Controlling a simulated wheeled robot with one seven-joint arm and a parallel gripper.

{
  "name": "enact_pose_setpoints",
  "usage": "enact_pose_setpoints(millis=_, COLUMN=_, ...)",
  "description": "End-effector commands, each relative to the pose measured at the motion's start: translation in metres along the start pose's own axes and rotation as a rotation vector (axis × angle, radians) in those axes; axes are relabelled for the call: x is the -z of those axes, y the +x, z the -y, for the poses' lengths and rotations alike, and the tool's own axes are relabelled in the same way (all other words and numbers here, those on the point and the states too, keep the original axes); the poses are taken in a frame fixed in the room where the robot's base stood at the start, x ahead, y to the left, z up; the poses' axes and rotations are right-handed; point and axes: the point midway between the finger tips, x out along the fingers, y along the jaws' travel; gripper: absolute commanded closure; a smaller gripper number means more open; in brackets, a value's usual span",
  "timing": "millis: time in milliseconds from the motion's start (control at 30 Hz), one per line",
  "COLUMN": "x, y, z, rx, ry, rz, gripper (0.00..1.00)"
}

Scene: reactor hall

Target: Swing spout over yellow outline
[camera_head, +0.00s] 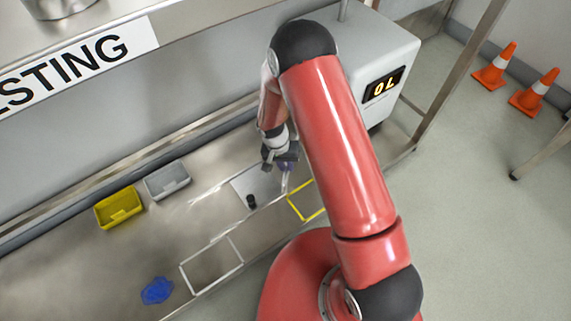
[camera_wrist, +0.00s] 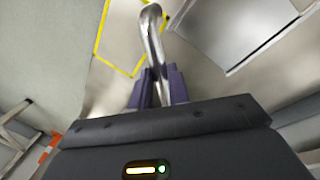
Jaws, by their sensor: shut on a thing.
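The spout is a shiny curved metal pipe (camera_wrist: 152,38) in the wrist view. It rises between the purple fingertips of my gripper (camera_wrist: 160,88), which is shut on it. In the head view my gripper (camera_head: 286,166) is low over the steel bench, and the spout there is mostly hidden by it. The yellow outline (camera_head: 295,208) lies on the bench just right of and nearer than my gripper, partly hidden by my red arm. In the wrist view the yellow outline (camera_wrist: 97,42) is left of the spout, whose pipe crosses in front of its right side.
A yellow bin (camera_head: 119,208) and grey bin (camera_head: 167,181) stand along the back. A white outline (camera_head: 211,264) and a blue patch (camera_head: 157,290) lie at the front left. A small dark cylinder (camera_head: 251,201) is left of my gripper. A box with a display (camera_head: 384,85) stands behind.

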Motion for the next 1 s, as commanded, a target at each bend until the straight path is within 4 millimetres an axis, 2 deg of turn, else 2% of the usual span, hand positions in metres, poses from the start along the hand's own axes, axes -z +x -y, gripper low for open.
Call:
enact_pose_setpoints(millis=267, x=0.000, y=0.004, z=-0.010, rx=-0.002, ry=-0.101, rz=-0.021, gripper=1.00)
enact_pose_setpoints(millis=1000, x=0.016, y=0.012, z=-0.056, rx=-0.001, ry=-0.623, rz=-0.124, gripper=1.00)
